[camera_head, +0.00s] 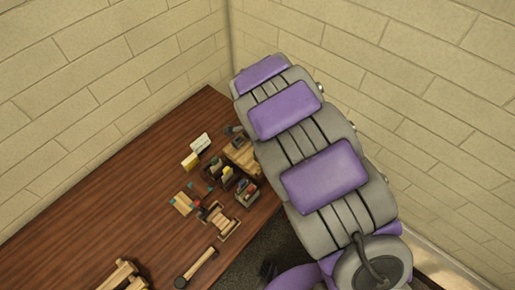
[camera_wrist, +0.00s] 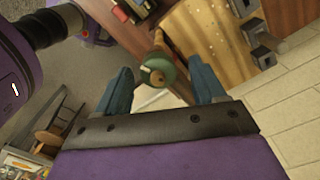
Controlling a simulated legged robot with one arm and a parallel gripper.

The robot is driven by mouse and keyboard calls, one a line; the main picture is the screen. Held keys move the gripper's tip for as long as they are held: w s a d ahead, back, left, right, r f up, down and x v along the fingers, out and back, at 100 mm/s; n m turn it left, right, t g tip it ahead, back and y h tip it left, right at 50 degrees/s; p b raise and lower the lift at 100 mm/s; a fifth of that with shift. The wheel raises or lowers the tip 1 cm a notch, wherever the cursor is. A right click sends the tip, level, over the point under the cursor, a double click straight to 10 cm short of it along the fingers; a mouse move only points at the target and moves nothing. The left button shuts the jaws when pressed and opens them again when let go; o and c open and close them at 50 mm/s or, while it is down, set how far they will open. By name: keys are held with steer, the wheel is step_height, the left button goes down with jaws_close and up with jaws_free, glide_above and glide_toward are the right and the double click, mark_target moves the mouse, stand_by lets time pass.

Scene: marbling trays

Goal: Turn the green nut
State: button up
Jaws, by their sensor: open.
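The green nut (camera_wrist: 158,70) shows in the wrist view as a round green piece with a tan and brown centre, at the end of a short rod. My gripper (camera_wrist: 161,76) has two blue fingers spread wide, one on each side of the nut. The nut lies near the fingertips, with a visible gap on both sides. It is hard to tell how deep between the fingers it sits. In the head view I cannot make out the nut or my gripper; my grey and purple body parts cover much of the middle.
A brown wooden table (camera_head: 100,195) stands against block walls. Several small objects, a dark caddy (camera_head: 222,174) and a mallet (camera_head: 196,268) lie on it. In the wrist view, a wooden panel (camera_wrist: 226,42) with grey metal blocks (camera_wrist: 262,44) is right of the nut.

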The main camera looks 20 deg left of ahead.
step_height(320, 180, up, 17)
steer(key=shift+a+f, duration=0.15)
steer(key=shift+a, duration=0.1)
steer(key=shift+w, duration=0.1)
